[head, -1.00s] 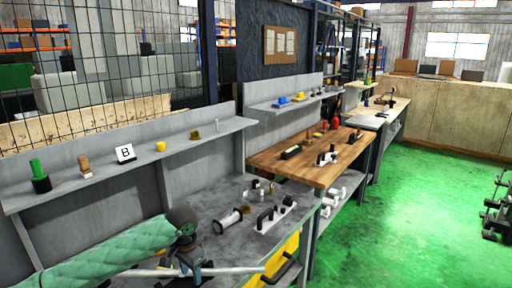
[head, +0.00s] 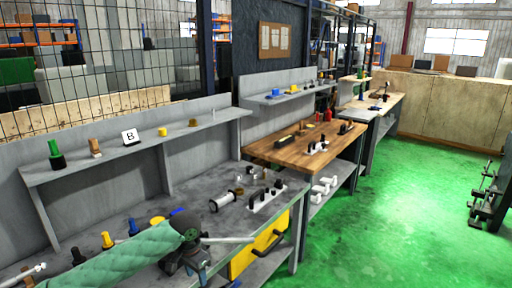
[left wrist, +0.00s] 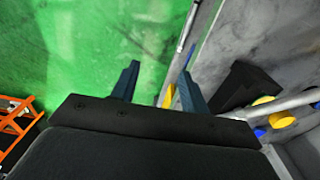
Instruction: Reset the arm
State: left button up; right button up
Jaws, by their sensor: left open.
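My left arm, in a green quilted sleeve (head: 125,254), reaches in from the lower left of the head view over the grey workbench (head: 215,222). My left gripper (head: 188,268) is at its end, near the bench's front edge, small and partly hidden by the wrist. In the left wrist view the gripper (left wrist: 158,86) shows two dark blue fingers spread apart with nothing between them. Green floor and the bench edge lie beyond the fingers. My right gripper does not show.
Yellow and black pieces (head: 107,240) stand on the bench beside my arm. A white cylinder (head: 220,199) and a white holder with black parts (head: 266,198) lie farther right. A shelf (head: 110,150) runs above. The green floor (head: 410,220) at right is largely clear.

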pick_arm(q)
jog(key=d+f+n+t+h, duration=0.1)
jog(key=d+f, duration=0.1)
jog(key=f, duration=0.8)
jog(key=d+f+n+t+h, duration=0.1)
jog(key=d+f, duration=0.2)
jog(key=f, duration=0.6)
jog(key=s+f+n, duration=0.1)
jog(key=s+f, duration=0.2)
jog(key=f, duration=0.5)
jog(key=s+f, duration=0.4)
jog(key=f, duration=0.4)
jog(key=s+a+f+n+y, duration=0.1)
jog(key=s+a+f, duration=0.2)
jog(key=s+f, duration=1)
jog(key=s+a+f+n+y, duration=0.1)
jog(key=s+a+f, duration=0.2)
jog(key=s+f, duration=1.1)
jog(key=s, duration=0.7)
jog(key=shift+s+b, duration=0.3)
jog(key=shift+b, duration=0.05)
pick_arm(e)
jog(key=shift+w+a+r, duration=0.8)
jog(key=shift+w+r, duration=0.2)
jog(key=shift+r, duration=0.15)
